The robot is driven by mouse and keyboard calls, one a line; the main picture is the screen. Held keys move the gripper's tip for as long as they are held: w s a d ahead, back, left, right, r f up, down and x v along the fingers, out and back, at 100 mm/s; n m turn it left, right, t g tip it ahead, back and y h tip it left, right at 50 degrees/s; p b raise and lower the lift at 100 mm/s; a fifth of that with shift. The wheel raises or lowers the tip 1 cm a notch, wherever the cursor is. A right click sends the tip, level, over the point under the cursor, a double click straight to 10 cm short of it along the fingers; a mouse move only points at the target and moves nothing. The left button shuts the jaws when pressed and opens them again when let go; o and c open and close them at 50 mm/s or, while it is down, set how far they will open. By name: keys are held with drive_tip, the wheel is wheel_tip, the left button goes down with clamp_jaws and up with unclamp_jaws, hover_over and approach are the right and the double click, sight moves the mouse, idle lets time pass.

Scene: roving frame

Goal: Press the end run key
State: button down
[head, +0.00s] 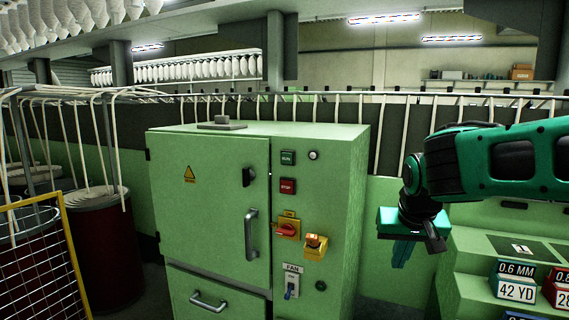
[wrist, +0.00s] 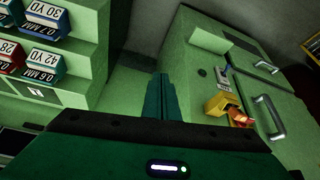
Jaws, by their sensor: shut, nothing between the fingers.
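The green control cabinet (head: 210,240) stands in the middle of the head view. Its front strip carries a green key marked RUN (head: 288,158) and a red key marked STOP (head: 288,187). I cannot make out any key labelled end run. My gripper (head: 403,254) hangs to the right of the cabinet, apart from it, fingers pointing down. In the wrist view the fingers (wrist: 161,88) are together and empty. The cabinet (wrist: 195,75) shows there at the right, tilted, and its RUN and STOP keys are not clear.
Below the keys are a yellow-and-red rotary switch (head: 287,229), a protruding orange-yellow switch (head: 315,246) and a fan switch (head: 291,284). A door handle (head: 251,233) sticks out left of them. Numbered blocks (head: 516,283) stand on the green ledge at right. A yellow-framed mesh (head: 42,262) is at left.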

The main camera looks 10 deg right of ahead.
sight(284, 159)
drive_tip(key=w+a+r+t+y, duration=0.1)
drive_tip(key=w+a+r+t, duration=0.1)
drive_tip(key=w+a+r, duration=0.4)
drive_tip(key=w+a+r+n+t, duration=0.1)
drive_tip(key=w+a+r+t, duration=0.2)
drive_tip(key=a, duration=0.8)
drive_tip(key=w+a+r+n+t+y, duration=0.1)
drive_tip(key=w+a+r+t, duration=0.1)
drive_tip(key=w+a+r, duration=0.6)
drive_tip(key=shift+w+a+r+t+y, duration=0.35)
drive_tip(key=shift+w+a, duration=0.25)
drive_tip(key=shift+w, duration=0.65)
drive_tip(key=shift+w+d, duration=0.85)
drive_tip(key=shift+w, duration=0.35)
drive_tip(key=shift+w+d, duration=0.9)
drive_tip(key=shift+w, duration=0.3)
drive_tip(key=shift+w+d, duration=0.85)
drive_tip(key=shift+w, duration=0.35)
drive_tip(key=shift+w+d, duration=0.1)
drive_tip(key=shift+d, duration=0.05)
drive_tip(key=shift+w+d, duration=0.1)
